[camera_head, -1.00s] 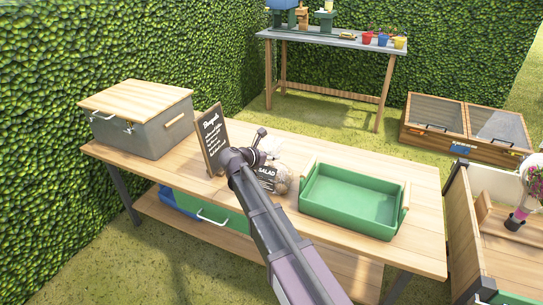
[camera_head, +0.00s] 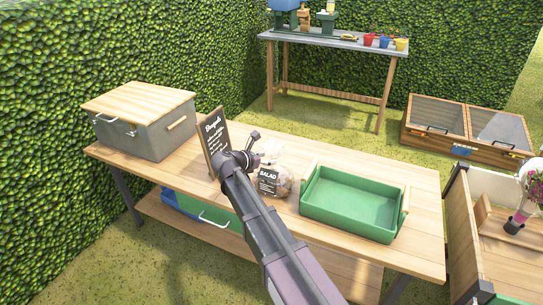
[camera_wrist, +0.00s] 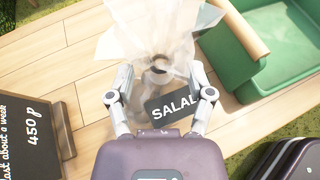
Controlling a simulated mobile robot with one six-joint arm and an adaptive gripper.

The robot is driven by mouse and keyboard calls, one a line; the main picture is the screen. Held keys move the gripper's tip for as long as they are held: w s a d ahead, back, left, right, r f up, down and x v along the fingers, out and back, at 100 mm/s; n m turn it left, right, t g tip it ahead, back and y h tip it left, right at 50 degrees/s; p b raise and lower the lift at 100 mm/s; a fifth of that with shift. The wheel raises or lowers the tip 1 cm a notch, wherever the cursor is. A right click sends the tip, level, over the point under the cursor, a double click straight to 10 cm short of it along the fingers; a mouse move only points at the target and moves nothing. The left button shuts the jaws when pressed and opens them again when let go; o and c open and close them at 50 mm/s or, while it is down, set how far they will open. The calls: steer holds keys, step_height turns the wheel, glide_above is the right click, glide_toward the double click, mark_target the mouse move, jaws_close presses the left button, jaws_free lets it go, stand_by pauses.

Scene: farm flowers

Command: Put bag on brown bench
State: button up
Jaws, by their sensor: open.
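A clear bag (camera_head: 272,172) with a dark "SALAD" label stands upright on the wooden table between the chalkboard sign and the green tray. My gripper (camera_wrist: 161,100) is open, one finger on each side of the lower part of the bag in that view. I cannot tell whether the fingers touch it. In the head view my arm covers the table left of the bag.
The chalkboard sign (camera_head: 213,140) stands close left of the bag. The green tray (camera_head: 352,200) stands close right. A grey box with a wooden lid (camera_head: 145,122) is at the table's left end. Hedges enclose the left and back.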

steer(key=p+v, duration=0.2)
steer(key=v, duration=0.6)
steer(key=shift+s+a+p, duration=0.15)
steer(key=shift+a+p, duration=0.05)
steer(key=shift+p, duration=0.2)
steer(key=shift+s, duration=0.15)
